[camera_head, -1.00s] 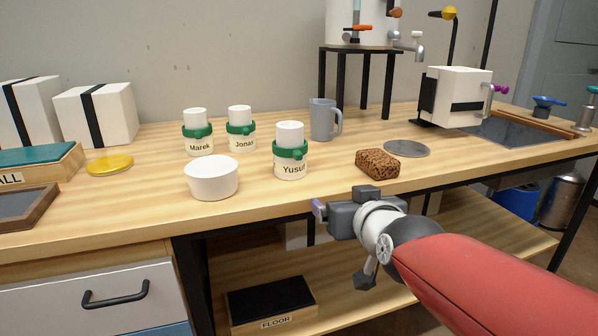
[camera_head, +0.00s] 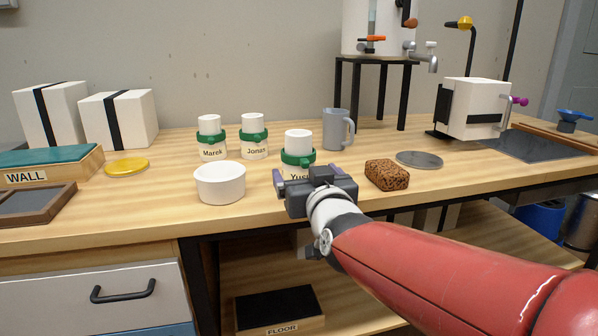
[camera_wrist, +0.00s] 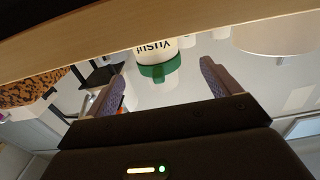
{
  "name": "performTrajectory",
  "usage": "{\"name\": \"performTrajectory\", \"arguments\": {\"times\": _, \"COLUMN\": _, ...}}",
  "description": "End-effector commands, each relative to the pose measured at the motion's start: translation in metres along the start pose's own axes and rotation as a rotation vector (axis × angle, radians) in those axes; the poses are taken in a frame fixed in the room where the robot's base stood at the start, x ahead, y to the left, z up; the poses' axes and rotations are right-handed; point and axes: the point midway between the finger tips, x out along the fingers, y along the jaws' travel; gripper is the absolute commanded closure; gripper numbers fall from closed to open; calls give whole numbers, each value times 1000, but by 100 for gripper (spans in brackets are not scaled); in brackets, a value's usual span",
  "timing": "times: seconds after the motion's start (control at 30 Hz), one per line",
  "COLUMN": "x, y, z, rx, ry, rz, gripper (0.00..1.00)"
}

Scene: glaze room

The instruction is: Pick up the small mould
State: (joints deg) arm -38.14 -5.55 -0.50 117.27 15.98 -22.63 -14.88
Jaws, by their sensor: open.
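Two white blocks with black bands, which look like moulds, stand at the back left of the bench in the head view. The right-hand block (camera_head: 137,119) is lower and looks a little smaller than the left-hand block (camera_head: 67,111). I cannot tell for sure that it is the small mould. My gripper (camera_head: 306,178) is open and empty at the bench's front edge, before the Yusuf jar (camera_head: 298,140), well to the right of both blocks. In the wrist view, which looks upside down, the open fingers (camera_wrist: 160,88) frame the Yusuf jar's green collar (camera_wrist: 158,70). No banded block is identifiable there.
A white bowl (camera_head: 220,184), the Marek jar (camera_head: 210,135), the Jonas jar (camera_head: 254,137) and a yellow disc (camera_head: 127,167) stand between my gripper and the blocks. A brown sponge-like block (camera_head: 387,174) and a grey mug (camera_head: 338,129) are nearby. The WALL box (camera_head: 50,170) stands front left.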

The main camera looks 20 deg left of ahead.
Motion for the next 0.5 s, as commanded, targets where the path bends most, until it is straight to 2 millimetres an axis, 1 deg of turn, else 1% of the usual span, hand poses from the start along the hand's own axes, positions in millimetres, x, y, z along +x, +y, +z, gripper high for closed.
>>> {"name": "performTrajectory", "arguments": {"times": 0.03, "x": 7, "y": 0, "z": 0, "rx": 0, "ry": -2, "rz": 0, "gripper": 11}}
{"name": "performTrajectory", "arguments": {"times": 0.17, "x": 21, "y": 1, "z": 1, "rx": 0, "ry": -2, "rz": 1, "gripper": 11}}
{"name": "performTrajectory", "arguments": {"times": 0.4, "x": 56, "y": 4, "z": 1, "rx": 1, "ry": -2, "rz": 0, "gripper": 11}}
{"name": "performTrajectory", "arguments": {"times": 0.5, "x": 65, "y": 4, "z": 1, "rx": 0, "ry": -2, "rz": 0, "gripper": 11}}
